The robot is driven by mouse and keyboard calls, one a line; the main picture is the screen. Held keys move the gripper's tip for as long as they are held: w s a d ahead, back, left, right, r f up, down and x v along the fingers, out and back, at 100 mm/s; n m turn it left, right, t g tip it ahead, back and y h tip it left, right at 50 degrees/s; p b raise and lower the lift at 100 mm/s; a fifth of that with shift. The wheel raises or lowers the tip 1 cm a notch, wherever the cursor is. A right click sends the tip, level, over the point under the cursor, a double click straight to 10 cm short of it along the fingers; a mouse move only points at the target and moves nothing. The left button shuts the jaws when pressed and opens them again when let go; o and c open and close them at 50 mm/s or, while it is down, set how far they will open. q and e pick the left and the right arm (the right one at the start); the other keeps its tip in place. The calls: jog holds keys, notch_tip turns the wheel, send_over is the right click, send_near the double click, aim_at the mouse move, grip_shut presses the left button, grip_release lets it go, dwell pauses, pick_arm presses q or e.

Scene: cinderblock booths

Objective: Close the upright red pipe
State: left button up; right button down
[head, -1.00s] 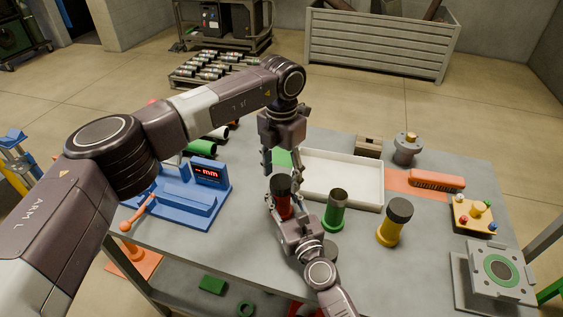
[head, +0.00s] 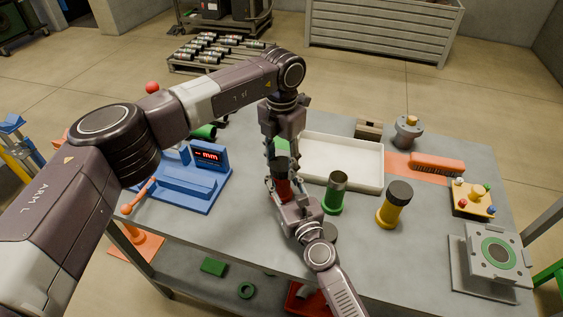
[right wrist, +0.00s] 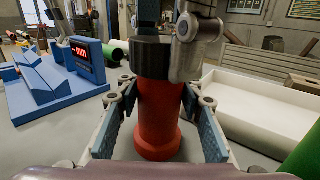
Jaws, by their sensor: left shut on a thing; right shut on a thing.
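The red pipe (head: 284,189) stands upright on the table, left of the white tray. In the right wrist view, the red pipe (right wrist: 160,118) carries a black cap (right wrist: 150,58) on its top end, with no clear gap between them. My right gripper (head: 281,193) is shut on the red pipe's body from the front, one finger on each side. My left gripper (head: 281,160) reaches down from above and is shut on the black cap; its fingers (right wrist: 186,40) show at the cap in the right wrist view. In the head view the cap is mostly hidden by the fingers.
A blue gauge (head: 190,185) with a red display is left. An orange brush (head: 437,164) lies at the back right.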

pick_arm(q)
jog(key=o, duration=1.4)
jog(key=shift+r, duration=0.15)
notch_tip(320, 180, up, 12)
jog(key=shift+f, duration=0.1)
pick_arm(e)
jog(key=c, duration=1.2)
grip_release()
jog(key=shift+c, duration=0.2)
jog(key=v, duration=1.2)
pick_arm(q)
jog(key=shift+f, duration=0.1)
pick_arm(e)
jog(key=shift+f, duration=0.1)
